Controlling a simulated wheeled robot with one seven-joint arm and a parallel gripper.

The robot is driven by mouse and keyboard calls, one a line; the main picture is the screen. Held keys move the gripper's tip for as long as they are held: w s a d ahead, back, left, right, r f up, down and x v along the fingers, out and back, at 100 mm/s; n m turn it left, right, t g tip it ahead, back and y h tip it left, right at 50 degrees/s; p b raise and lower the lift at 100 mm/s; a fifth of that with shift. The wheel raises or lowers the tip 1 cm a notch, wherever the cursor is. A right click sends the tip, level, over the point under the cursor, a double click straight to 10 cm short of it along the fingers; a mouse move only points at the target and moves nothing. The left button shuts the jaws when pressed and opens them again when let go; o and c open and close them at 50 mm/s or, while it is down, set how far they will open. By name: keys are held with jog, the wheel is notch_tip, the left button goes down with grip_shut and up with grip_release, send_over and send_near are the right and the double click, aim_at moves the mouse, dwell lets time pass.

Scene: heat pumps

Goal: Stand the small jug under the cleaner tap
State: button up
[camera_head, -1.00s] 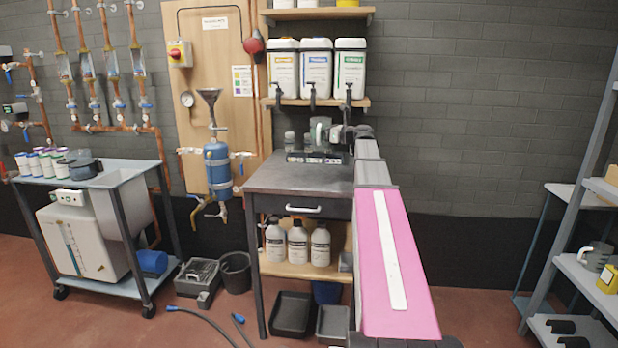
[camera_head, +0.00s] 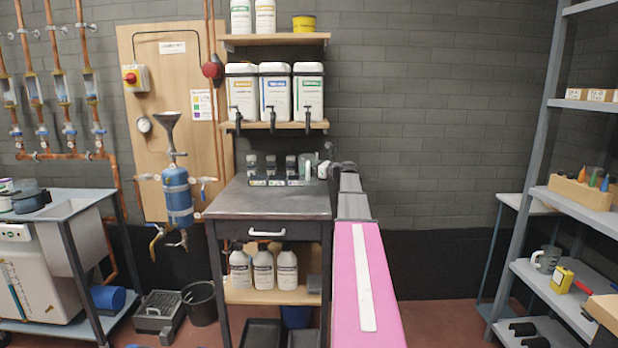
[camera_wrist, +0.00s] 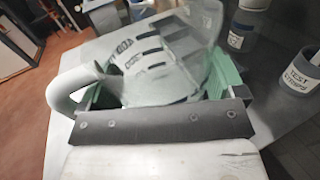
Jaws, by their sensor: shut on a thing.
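The small jug (camera_head: 309,164) is clear with a pale handle, and it looks roughly upright above the back right of the dark worktop (camera_head: 262,203). My gripper (camera_head: 324,169) is shut on it. In the wrist view the jug (camera_wrist: 165,60) sits between green finger pads, with its handle (camera_wrist: 75,90) at the left. The right tap (camera_head: 308,118) is nearly above the jug. I cannot read which is cleaner, or tell whether the jug touches the worktop.
One labelled "test strips" (camera_wrist: 300,72) shows in the wrist view. The front of the worktop is clear. A grey shelf rack (camera_head: 562,205) stands at the right.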

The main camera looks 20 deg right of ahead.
jog(key=shift+f, duration=1.8)
jog(key=o, duration=0.7)
jog(key=shift+f, duration=0.1)
jog(key=shift+s, duration=0.1)
jog(key=v, duration=1.2)
jog(key=shift+r, duration=0.2)
